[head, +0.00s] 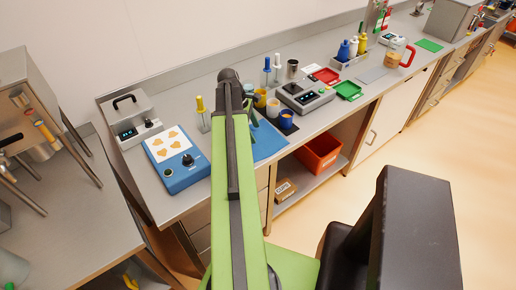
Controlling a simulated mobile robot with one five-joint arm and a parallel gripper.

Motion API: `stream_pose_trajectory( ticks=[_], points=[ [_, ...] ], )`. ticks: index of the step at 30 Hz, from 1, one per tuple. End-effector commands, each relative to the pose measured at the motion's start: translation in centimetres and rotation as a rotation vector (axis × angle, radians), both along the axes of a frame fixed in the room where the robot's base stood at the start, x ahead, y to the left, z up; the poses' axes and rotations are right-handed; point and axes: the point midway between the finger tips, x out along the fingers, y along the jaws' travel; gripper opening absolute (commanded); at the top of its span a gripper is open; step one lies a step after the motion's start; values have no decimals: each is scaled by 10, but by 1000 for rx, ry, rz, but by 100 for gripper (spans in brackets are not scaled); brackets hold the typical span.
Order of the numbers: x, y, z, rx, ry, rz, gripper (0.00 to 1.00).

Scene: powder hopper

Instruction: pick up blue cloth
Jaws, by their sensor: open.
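A flat blue sheet (268,143), which looks like the blue cloth, lies on the grey counter just right of my arm. My arm hides its left part, and I cannot tell whether it is cloth or a mat. My gripper (252,115) is over the counter just above the sheet in the picture, mostly hidden behind my arm. It is open, and I see nothing held in it. I cannot tell its height above the sheet.
Colored cups (273,107) stand close to the right of my gripper. A grey scale (304,96), a red tray (326,75) and a green tray (348,90) are farther right. A blue hotplate-like device (177,161) stands left of my arm.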

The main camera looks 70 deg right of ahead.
Motion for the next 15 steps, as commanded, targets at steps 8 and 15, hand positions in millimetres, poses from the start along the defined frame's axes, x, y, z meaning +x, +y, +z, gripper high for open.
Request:
stream_pose_trajectory(
  ticks=[8, 15],
  points=[
    [-9, -2, -26, 0, 0, 0, 73],
    [-9, -2, -24, 0, 0, -1, 70]
  ],
)
